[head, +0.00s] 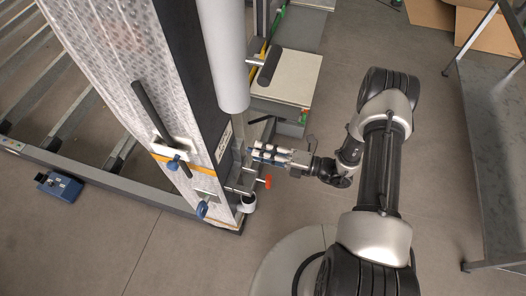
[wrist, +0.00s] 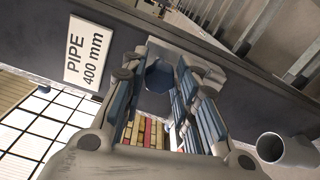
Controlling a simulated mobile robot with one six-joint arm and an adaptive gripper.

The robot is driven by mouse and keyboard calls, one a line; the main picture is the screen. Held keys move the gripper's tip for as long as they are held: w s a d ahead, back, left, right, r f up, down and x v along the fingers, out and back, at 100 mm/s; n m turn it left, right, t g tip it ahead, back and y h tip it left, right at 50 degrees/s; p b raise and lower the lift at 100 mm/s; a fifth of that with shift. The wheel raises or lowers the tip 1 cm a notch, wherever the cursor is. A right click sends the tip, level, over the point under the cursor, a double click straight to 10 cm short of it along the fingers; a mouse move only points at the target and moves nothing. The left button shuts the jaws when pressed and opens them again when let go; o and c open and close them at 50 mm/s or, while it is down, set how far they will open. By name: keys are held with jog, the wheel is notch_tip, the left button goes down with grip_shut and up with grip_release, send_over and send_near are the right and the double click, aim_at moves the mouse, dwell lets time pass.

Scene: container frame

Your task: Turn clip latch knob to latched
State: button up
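A dark blue faceted knob (wrist: 160,75) sits on a pale metal bracket (wrist: 205,72) on the dark frame face in the wrist view. My gripper (wrist: 158,82) is open, its blue-padded fingers on either side of the knob. I cannot tell whether they touch it. In the head view my gripper (head: 251,153) is at the right side of the frame, and the knob between its fingers is hidden. The knob's latch state cannot be told.
A red-orange knob (head: 267,181) sticks out just below my gripper. A "PIPE 400 mm" label (wrist: 87,50) is left of the bracket. A large grey pipe (head: 222,60) stands above. A bench (head: 290,78) is behind; a metal table (head: 500,150) is at right.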

jog(key=o, duration=0.4)
jog(key=shift+d, duration=0.1)
jog(key=v, duration=1.2)
jog(key=s+a+r+n+g+h, duration=0.25)
jog(key=r+n+g, duration=0.25)
jog(key=r+n, duration=0.45)
jog(key=s+a+r+n+g+h, duration=0.1)
jog(key=s+r+n+g+h, duration=0.25)
jog(key=r+n, duration=0.6)
jog(key=s+d+r+n+t+h, duration=0.1)
jog(key=s+r+n+t+h, duration=0.1)
jog(key=n, duration=0.4)
jog(key=s+d+r+n+t+h, duration=0.1)
jog(key=s+r+n+t+h, duration=0.1)
jog(key=s+r+n+h, duration=0.2)
jog(key=s+d+r+n+t+h, duration=0.1)
jog(key=s+r+n+t+h, duration=0.2)
jog(key=r+n+h, duration=0.2)
jog(key=shift+d+r+n, duration=0.15)
jog(key=shift+r+n, duration=0.4)
jog(key=shift+n, duration=0.45)
jog(key=shift+d+r+n, duration=0.1)
jog(key=shift+r+n, duration=0.45)
jog(key=shift+n, duration=0.45)
